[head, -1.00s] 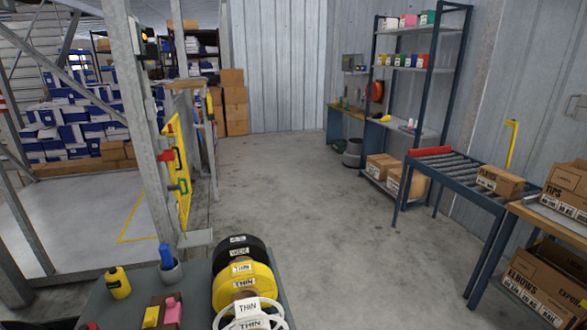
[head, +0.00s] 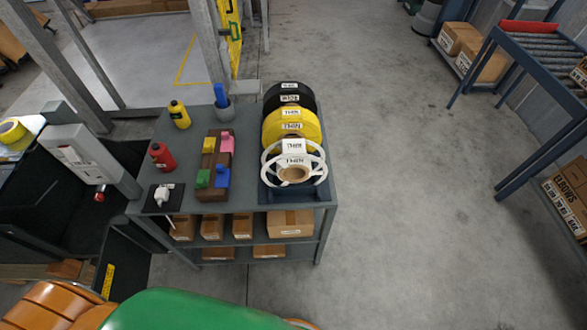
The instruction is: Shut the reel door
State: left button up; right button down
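Several reels stand in a row at the right of a grey cart top: black (head: 290,92), yellow (head: 275,130) and an open white one (head: 310,176), with white label tags. At the left edge is a dark machine (head: 35,205) with a pale grey, tilted panel or box (head: 75,150) bearing a label and a red knob. A yellow roll (head: 12,133) shows behind that panel. I cannot tell which part is the reel door, or how it stands. Neither of my grippers is in view.
The grey cart (head: 185,130) carries yellow (head: 179,114) and red (head: 161,156) bottles, a cup with a blue item (head: 222,104) and a block of coloured pieces (head: 214,160). Cartons sit on its lower shelves. Floor (head: 410,180) is clear to its right; a roller table (head: 535,75) stands beyond.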

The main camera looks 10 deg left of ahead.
aim_at(122, 271)
jog(key=k+j+u, duration=0.1)
jog(key=u, duration=2.45)
jog(key=j, duration=0.1)
